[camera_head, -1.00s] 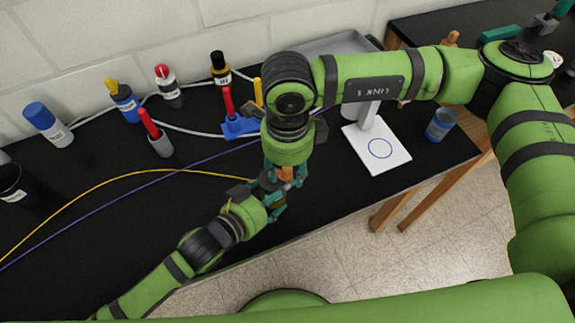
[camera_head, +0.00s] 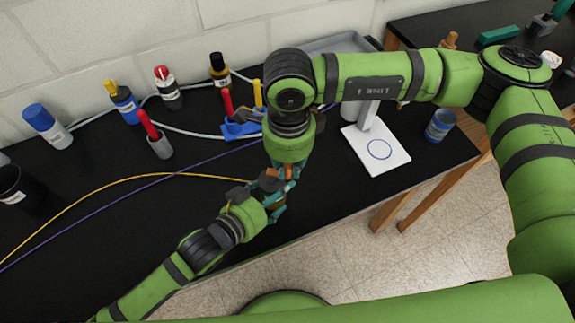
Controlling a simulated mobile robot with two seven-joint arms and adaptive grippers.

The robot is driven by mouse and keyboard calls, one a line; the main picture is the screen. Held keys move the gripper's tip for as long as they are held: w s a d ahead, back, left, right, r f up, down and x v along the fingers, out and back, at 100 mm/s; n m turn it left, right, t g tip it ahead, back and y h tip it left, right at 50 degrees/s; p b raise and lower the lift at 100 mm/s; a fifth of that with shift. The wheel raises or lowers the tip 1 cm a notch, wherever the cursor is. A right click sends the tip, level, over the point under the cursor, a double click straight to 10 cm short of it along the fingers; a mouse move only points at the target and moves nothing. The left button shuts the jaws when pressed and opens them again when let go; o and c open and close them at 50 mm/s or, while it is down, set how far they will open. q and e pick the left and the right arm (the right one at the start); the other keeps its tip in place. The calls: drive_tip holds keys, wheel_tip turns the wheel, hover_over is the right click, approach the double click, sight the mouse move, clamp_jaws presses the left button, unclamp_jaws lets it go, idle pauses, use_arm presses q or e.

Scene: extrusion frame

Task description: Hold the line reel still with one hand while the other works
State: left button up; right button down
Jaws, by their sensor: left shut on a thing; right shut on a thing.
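The line reel (camera_head: 269,184), a small dark brown piece as far as it shows, is between my two grippers near the table's front edge. The fingers hide most of it. My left gripper (camera_head: 274,200) comes from the lower left and is shut on it. My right gripper (camera_head: 284,180) comes down from above and is also shut at the reel, its fingers close against the left ones. Exactly which part each one grips is hidden. A yellow line (camera_head: 150,176) runs across the table from the left to the grippers.
A purple line (camera_head: 120,202) and a pale cable (camera_head: 185,131) cross the black table (camera_head: 110,235). Several bottles, a grey cup (camera_head: 161,147) and a blue holder (camera_head: 238,129) stand behind. A white stand (camera_head: 390,155) and a blue can (camera_head: 440,125) are at right.

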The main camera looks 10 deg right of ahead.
drive_tip(key=n, duration=0.2)
drive_tip(key=w+n, duration=0.1)
drive_tip(key=n, duration=0.1)
drive_tip(key=shift+w+d+n, duration=0.1)
drive_tip(key=shift+w+n, duration=0.1)
drive_tip(key=shift+n, duration=0.2)
idle(0.4)
drive_tip(key=c, duration=1.2)
unclamp_jaws()
drive_tip(key=shift+o, duration=0.2)
drive_tip(key=shift+w+r, duration=0.1)
drive_tip(key=shift+r, duration=0.05)
wheel_tip(320, 180, up, 12)
